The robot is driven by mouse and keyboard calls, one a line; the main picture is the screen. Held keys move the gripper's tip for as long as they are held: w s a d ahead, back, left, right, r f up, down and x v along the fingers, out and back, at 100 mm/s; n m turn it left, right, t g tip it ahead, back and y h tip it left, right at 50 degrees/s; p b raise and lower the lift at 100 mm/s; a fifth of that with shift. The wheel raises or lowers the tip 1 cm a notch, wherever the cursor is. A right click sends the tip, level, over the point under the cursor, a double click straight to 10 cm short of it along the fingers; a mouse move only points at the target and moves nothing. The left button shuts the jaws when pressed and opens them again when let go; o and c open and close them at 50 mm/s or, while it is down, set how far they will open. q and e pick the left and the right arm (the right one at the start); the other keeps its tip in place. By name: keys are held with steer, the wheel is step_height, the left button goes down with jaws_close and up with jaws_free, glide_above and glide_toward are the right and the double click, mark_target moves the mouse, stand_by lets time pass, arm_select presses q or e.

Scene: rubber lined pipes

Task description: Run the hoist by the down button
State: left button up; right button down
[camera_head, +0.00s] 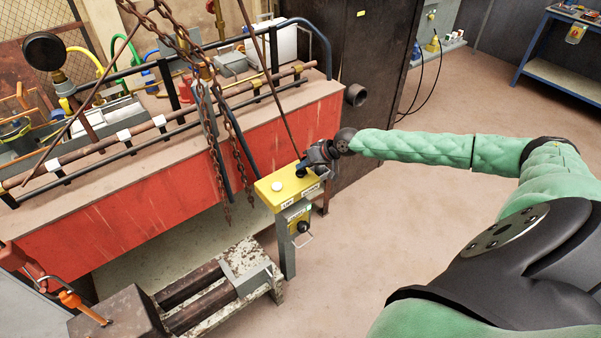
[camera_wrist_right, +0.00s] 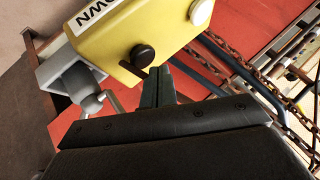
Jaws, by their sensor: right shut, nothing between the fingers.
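The yellow control box (camera_head: 285,190) stands on a grey post, with a white button and a black button on top. In the right wrist view the box (camera_wrist_right: 120,40) carries a label reading DOWN beside the black button (camera_wrist_right: 143,55); the white button (camera_wrist_right: 201,12) is farther along. My right gripper (camera_head: 303,171) is at the black-button end of the box. In the right wrist view its fingers (camera_wrist_right: 157,75) are shut, empty, with tips beside the black button; I cannot tell whether they touch it. Rusty hoist chains (camera_head: 215,150) hang left of the box. My left gripper is out of view.
A long red-sided bench (camera_head: 130,205) with pipes and rails on top runs behind the box. A low stand with dark pipes (camera_head: 200,299) is at front left. A dark cabinet (camera_head: 372,60) stands behind my right arm. The floor at right is clear.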

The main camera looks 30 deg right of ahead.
mark_target(304, 173)
steer(key=shift+f, duration=0.3)
steer(key=shift+f, duration=0.55)
stand_by(0.8)
steer(key=shift+r, duration=0.1)
steer(key=shift+r+p, duration=0.55)
steer(key=shift+r, duration=0.4)
steer(key=shift+r+p, duration=1.8)
steer(key=shift+r, duration=0.6)
stand_by(0.9)
